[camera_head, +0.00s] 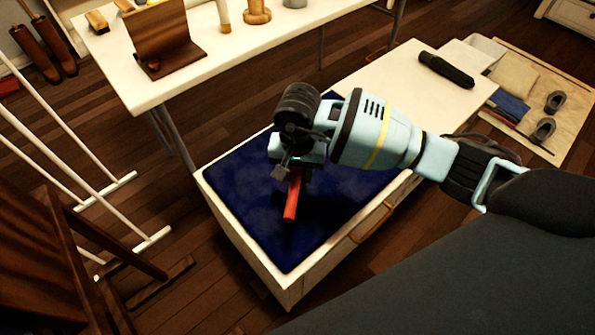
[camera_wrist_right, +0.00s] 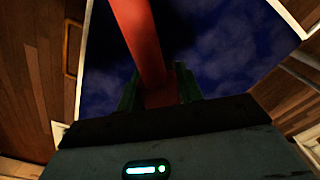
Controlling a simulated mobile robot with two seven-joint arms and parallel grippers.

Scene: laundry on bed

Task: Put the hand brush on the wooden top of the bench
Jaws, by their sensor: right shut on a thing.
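My right gripper (camera_head: 296,172) is above the blue cushion of the bench and is shut on a long red piece, which I take to be the hand brush (camera_head: 292,198). Its red end points toward the near side of the cushion; the rest is hidden by the gripper. In the right wrist view the red brush (camera_wrist_right: 143,40) stands out between the two green fingers (camera_wrist_right: 158,85). The bench's pale top (camera_head: 395,82) is at its far right end, beyond the cushion, with a long dark item (camera_head: 446,70) on it. My left gripper is out of view.
A white table (camera_head: 225,55) with a brown stand (camera_head: 165,42) and several small items is behind the bench. A white rack (camera_head: 75,150) stands left. A pale mat (camera_head: 555,85) with slippers and a cushion lies right. The pale top's near left part is bare.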

